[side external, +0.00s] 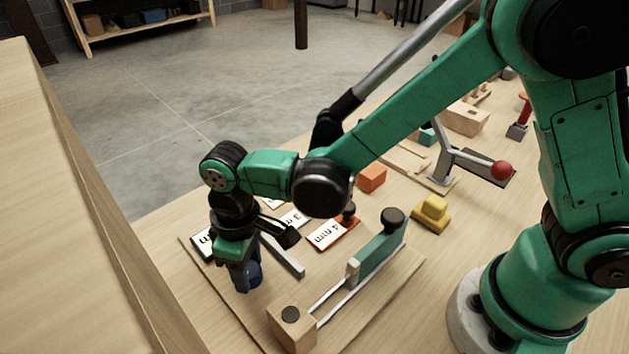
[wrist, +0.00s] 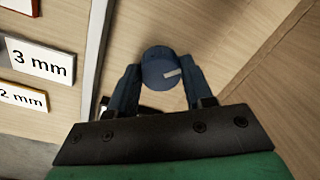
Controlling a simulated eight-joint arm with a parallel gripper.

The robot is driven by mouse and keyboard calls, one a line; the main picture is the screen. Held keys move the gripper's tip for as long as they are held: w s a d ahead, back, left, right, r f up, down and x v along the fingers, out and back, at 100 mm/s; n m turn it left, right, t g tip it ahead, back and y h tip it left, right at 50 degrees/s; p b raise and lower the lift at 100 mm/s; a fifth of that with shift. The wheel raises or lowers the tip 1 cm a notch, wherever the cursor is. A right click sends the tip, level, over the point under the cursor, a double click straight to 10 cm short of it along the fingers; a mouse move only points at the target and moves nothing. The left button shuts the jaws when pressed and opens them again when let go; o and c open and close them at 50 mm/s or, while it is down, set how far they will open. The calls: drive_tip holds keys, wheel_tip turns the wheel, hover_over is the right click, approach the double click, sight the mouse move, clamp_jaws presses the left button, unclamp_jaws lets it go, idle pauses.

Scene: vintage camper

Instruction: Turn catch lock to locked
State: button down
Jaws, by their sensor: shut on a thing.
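A round dark blue knob (wrist: 155,74) with a short white pointer mark shows in the wrist view. I take it to be the catch lock. Its mark points to the right and slightly up in that view. My gripper (wrist: 162,80) has one finger on each side of the knob, shut on it. In the side external view my gripper (side external: 247,277) points down at the near left of the wooden board, and its fingers largely hide the knob there. No locked or unlocked lettering is readable.
Label cards reading 3 mm (side external: 294,217) and 4 mm (side external: 327,233) lie close by. A green slider (side external: 378,256) with a black knob, a wooden end block (side external: 291,328), a yellow piece (side external: 431,213) and a red-tipped lever (side external: 502,170) stand to the right.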

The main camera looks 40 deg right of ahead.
sight(251, 268)
drive_tip(key=m, duration=0.4)
drive_tip(key=shift+m, duration=0.3)
drive_tip(key=shift+m+t, duration=0.3)
drive_tip(key=shift+m, duration=2)
drive_tip(key=shift+c, duration=1.7)
unclamp_jaws()
drive_tip(key=shift+d+r, duration=0.15)
drive_tip(key=shift+r, duration=2.65)
